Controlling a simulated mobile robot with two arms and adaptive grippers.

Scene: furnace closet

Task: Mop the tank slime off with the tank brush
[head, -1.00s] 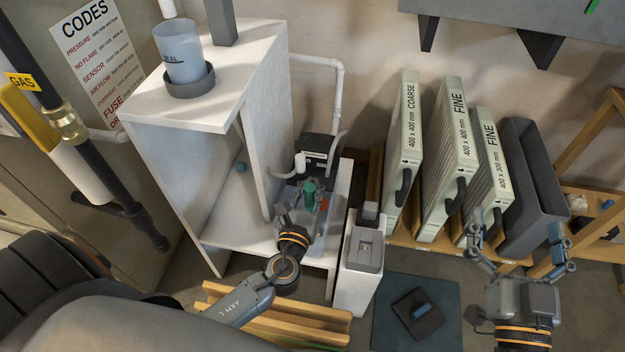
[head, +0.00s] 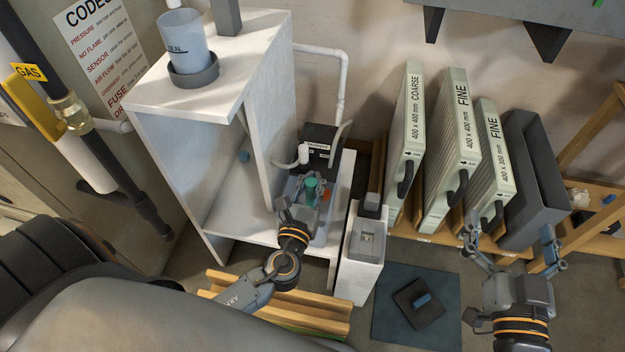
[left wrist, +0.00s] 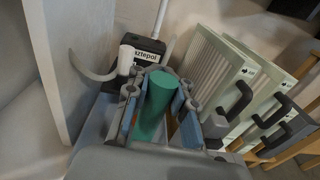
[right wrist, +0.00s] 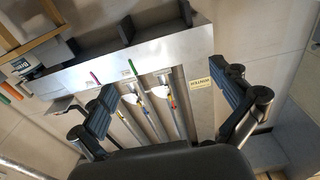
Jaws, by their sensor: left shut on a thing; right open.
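The green tank brush handle (left wrist: 155,100) stands nearly upright between the fingers of my left gripper (left wrist: 150,105), which is shut on it. In the head view, the green handle top (head: 311,186) shows just beyond my left gripper (head: 302,203). They are over the bluish-grey tank (head: 321,228) on the low white shelf. The brush's lower end is hidden, and I cannot make out slime. A small orange-red part (head: 325,195) shows in the tank. My right gripper (head: 512,248) is open and empty, in front of the filters.
A black pump box (head: 319,143) with a white pipe and hose stands behind the tank. White cabinet panels (head: 268,150) rise to the left. A white stand with a grey top (head: 366,239) is close on the right. Several filters (head: 450,150) stand further right.

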